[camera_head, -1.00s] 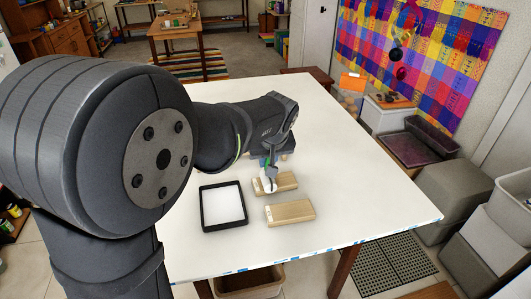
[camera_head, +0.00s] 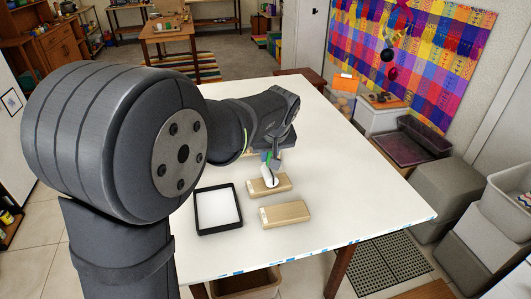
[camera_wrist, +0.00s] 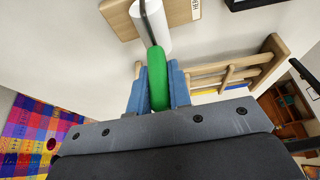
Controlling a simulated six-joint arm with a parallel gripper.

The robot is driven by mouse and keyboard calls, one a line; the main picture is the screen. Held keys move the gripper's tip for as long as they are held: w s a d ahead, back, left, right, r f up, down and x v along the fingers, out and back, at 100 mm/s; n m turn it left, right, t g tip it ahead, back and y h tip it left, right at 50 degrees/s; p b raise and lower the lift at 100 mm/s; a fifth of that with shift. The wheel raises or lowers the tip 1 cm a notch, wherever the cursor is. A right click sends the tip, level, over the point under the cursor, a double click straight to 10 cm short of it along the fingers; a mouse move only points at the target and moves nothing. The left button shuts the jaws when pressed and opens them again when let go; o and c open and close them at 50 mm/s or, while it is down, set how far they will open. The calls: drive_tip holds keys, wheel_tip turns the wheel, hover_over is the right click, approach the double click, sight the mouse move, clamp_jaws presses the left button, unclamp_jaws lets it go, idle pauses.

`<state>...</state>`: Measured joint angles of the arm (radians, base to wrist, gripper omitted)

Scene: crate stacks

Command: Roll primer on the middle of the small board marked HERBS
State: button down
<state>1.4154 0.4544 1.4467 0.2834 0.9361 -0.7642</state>
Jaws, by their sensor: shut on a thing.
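My gripper (camera_wrist: 152,92) is shut on the green handle (camera_wrist: 157,75) of a paint roller. In the head view the white roller sleeve (camera_head: 270,178) lies across the middle of the farther small wooden board (camera_head: 284,184). The wrist view shows the white sleeve (camera_wrist: 150,22) over this board (camera_wrist: 119,18), with a label (camera_wrist: 196,10) beginning "HE" beside it. The rest of the label is cut off. I cannot tell whether the sleeve touches the wood. A black-rimmed tray (camera_head: 197,216) with a white inside stands to the left.
A second small wooden board (camera_head: 286,214) lies nearer on the white table (camera_head: 345,200). A wooden slatted rack (camera_wrist: 235,68) stands on the table near my gripper in the wrist view. The table's right side is clear.

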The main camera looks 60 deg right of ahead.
drive_tip(key=shift+s+a, duration=0.85)
drive_tip(key=shift+s, duration=0.1)
drive_tip(key=shift+s+d, duration=0.45)
drive_tip(key=shift+d, duration=0.1)
drive_tip(key=shift+w+d+r, duration=0.2)
drive_tip(key=shift+w+d, duration=1.05)
drive_tip(key=shift+w, duration=0.15)
drive_tip(key=shift+w+d+r, duration=0.1)
drive_tip(key=shift+d+r, duration=0.05)
drive_tip(key=shift+r, duration=0.1)
wheel_tip(320, 180, up, 6)
drive_tip(key=shift+r, duration=0.2)
